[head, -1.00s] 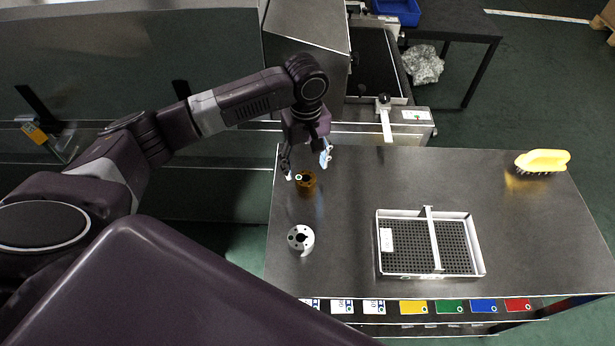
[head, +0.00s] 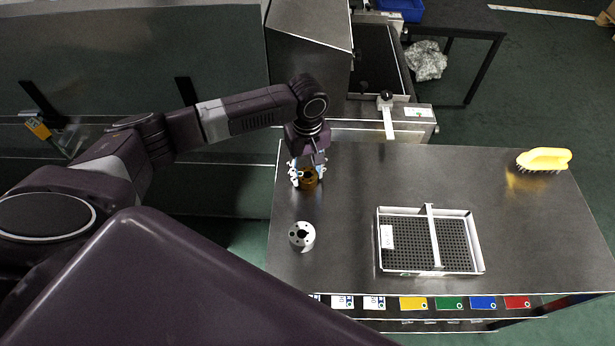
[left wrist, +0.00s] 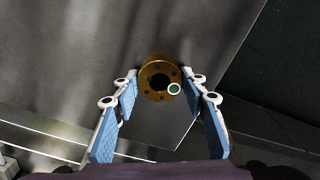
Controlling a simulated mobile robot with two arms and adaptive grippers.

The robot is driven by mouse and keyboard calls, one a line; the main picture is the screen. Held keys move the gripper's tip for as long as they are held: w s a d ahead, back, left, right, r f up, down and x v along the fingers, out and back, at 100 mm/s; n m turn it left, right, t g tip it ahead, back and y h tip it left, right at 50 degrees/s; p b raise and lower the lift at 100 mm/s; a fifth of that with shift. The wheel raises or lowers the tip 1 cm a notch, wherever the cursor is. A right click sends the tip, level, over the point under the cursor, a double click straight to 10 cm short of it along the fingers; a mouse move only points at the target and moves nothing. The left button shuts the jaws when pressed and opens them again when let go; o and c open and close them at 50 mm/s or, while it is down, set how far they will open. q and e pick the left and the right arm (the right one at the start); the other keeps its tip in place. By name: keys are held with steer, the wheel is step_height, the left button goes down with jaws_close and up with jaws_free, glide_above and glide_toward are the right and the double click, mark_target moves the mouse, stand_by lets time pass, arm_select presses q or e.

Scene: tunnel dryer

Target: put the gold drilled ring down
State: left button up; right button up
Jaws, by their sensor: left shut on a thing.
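The gold drilled ring (head: 309,183) is at the left back part of the dark table, upright, with its drilled face up. My left gripper (head: 308,172) comes down over it from behind and is shut on it, one finger on each side. In the left wrist view the ring (left wrist: 148,88) sits between the blue-padded fingertips (left wrist: 167,86), its holes and a small pale round mark showing. It looks to be at the table top; I cannot tell whether its underside touches. My right gripper is not in view.
A silver drilled part (head: 302,236) stands in front of the ring. A white-rimmed tray (head: 378,240) with a divider lies mid-table, and a yellow brush (head: 544,159) is at the right. The conveyor (head: 378,62) is behind the table. Table space between ring and tray is clear.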

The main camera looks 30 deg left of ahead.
arm_select(q)
steer(key=c, duration=0.5)
steer(key=shift+r, duration=0.1)
jaws_close()
